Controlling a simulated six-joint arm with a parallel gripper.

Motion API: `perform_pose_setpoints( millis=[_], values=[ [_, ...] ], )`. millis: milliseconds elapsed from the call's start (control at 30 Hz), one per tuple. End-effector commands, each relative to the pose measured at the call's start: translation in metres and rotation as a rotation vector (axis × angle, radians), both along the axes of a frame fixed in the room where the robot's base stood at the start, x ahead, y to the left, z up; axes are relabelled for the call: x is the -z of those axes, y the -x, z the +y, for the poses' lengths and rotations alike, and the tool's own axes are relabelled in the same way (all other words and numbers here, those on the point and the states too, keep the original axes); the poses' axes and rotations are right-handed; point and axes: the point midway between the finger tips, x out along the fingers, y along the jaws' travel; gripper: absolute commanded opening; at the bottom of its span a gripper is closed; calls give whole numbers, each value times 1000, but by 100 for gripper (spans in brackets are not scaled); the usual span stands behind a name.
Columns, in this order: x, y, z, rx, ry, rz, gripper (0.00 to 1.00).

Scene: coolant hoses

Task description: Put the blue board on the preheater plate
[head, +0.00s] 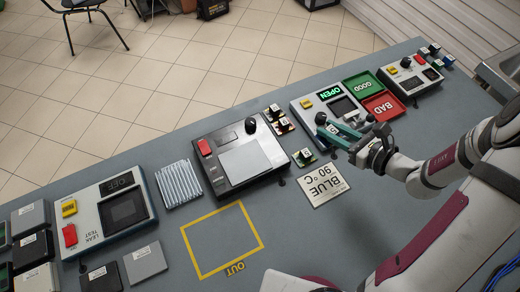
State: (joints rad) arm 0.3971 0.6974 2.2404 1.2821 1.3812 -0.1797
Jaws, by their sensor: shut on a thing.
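The preheater (237,150) is a black unit with a red switch and a black knob, and its bare grey plate (253,158) faces up. My gripper (326,128) has teal fingers and is to the right of the plate, near the tester marked OPEN. It is shut on a small blue piece (321,118), which looks like the blue board. The fingers hide most of it, and its height above the table is hard to tell.
A card (323,188) reads BLUE 90 °C. The OPEN tester (309,104), green GOOD tray (363,86) and red BAD tray (397,107) are nearby. A yellow OUT square (186,240) is empty.

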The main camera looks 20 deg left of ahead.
Motion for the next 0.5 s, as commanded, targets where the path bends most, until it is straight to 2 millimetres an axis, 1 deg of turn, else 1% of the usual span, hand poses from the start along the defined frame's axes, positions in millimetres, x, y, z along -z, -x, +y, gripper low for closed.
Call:
perform_pose_setpoints(
  millis=[33, 100, 200, 300, 367, 467, 500],
  values=[
    [-7, 6, 14, -76, -3, -10, 0],
    [-16, 20, 35, -202, -6, -15, 0],
    [-27, 43, 60, -386, -1, -11, 0],
    [-34, 64, 74, -525, 11, 1, 0],
    [-33, 71, 82, -568, 15, 8, 0],
    [-18, 80, 107, -590, 15, 17, 0],
    [-10, 82, 121, -592, 15, 17, 0]
  ],
)
